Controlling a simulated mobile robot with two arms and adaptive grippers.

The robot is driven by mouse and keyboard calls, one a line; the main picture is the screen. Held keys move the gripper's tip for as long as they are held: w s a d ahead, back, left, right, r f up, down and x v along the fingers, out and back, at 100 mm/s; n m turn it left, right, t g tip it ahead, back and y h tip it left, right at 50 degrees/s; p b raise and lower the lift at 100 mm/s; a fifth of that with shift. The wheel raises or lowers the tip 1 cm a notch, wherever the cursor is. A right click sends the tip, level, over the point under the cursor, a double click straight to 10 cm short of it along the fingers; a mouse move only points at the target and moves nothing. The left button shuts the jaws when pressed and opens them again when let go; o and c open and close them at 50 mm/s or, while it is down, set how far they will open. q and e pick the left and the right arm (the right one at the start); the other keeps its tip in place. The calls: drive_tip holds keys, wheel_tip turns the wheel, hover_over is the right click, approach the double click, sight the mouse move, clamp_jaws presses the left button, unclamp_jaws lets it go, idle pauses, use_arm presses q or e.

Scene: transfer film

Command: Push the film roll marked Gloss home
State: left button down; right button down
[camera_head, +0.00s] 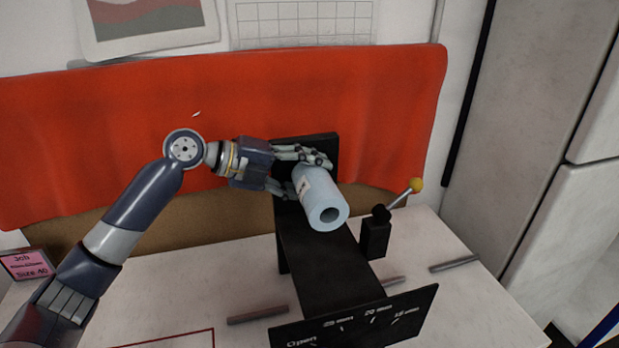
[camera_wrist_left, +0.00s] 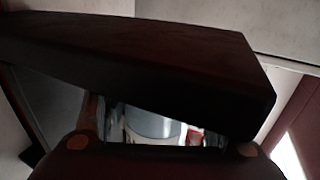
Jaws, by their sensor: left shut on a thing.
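The film roll (camera_head: 321,201) is a pale blue cylinder with a dark hollow core at its near end. It lies tilted above a black bed or stand (camera_head: 318,262), its far end toward the black upright plate. A small label shows on its left side, too small to read. My left gripper (camera_head: 298,172) is shut on the roll's far end, coming in from the left. In the left wrist view, a dark slab fills the middle, and a pale rounded thing (camera_wrist_left: 152,124) shows below it. My right gripper is not in view.
A black post with a yellow-knobbed lever (camera_head: 416,185) stands right of the bed. A black scale plate (camera_head: 355,322) marked "Open" fronts it. Grey rods (camera_head: 258,314) lie on the white table. A pink card (camera_head: 27,265) stands at left. A red cloth (camera_head: 220,100) hangs behind.

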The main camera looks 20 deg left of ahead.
use_arm(q)
drive_tip(key=c, duration=0.6)
unclamp_jaws()
drive_tip(key=shift+r, duration=0.1)
drive_tip(key=shift+s+a+r, duration=0.15)
drive_tip(key=shift+s+a, duration=0.05)
drive_tip(key=shift+a, duration=0.35)
drive_tip(key=v, duration=1)
drive_tip(key=shift+s+a+r, duration=0.2)
drive_tip(key=shift+s+r, duration=0.05)
drive_tip(key=shift+s, duration=0.05)
